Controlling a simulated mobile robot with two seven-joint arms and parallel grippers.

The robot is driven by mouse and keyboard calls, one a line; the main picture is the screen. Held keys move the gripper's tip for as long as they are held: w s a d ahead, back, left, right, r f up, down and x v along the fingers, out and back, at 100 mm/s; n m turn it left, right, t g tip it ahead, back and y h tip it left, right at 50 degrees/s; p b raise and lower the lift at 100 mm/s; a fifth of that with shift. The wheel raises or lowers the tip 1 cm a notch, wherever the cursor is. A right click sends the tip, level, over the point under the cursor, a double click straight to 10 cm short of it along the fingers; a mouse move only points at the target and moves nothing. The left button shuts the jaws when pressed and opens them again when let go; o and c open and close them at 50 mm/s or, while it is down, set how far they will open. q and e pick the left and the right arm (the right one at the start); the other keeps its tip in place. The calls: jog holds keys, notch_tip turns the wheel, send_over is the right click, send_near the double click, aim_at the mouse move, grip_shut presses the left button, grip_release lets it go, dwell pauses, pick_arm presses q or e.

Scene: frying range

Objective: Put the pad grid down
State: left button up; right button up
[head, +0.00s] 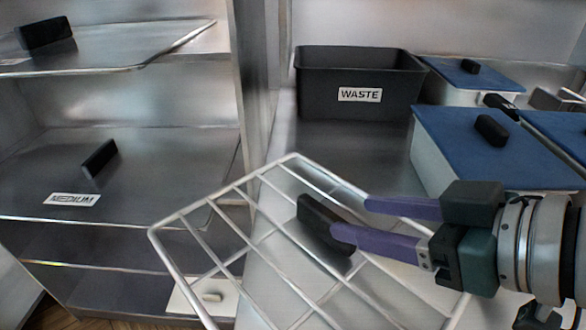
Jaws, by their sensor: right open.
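The pad grid is a silver wire grid (186,211) with a black block-shaped pad (313,214) on it. It lies across the lower middle of the head view, over the pale counter front, and its left part reaches out past the counter edge. I cannot tell whether it rests on the surface below. My right gripper (349,218) comes in from the right with its purple fingers open. The fingertips are at the right side of the black pad, and the nearer one overlaps the pad's lower end in the picture. My left gripper is not in view.
A black bin marked WASTE (320,92) stands at the back of the counter. Blue-lidded containers (460,150) with black handles stand right. At left, a steel rack has a shelf labelled MEDIUM (40,180) and a tray (120,48) above. A pale knobbed panel (183,300) shows low left.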

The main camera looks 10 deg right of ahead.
aim_at(310, 209)
jog(key=x, duration=0.3)
jog(key=shift+w+a+f+b, duration=0.1)
jog(key=shift+w+f+b, duration=0.05)
jog(key=shift+w+b, duration=0.2)
jog(key=x, duration=0.3)
jog(key=b+x, duration=0.1)
jog(key=x, duration=0.2)
jog(key=shift+s+a, duration=0.15)
jog(key=shift+a, duration=0.05)
grip_shut()
dwell(0.8)
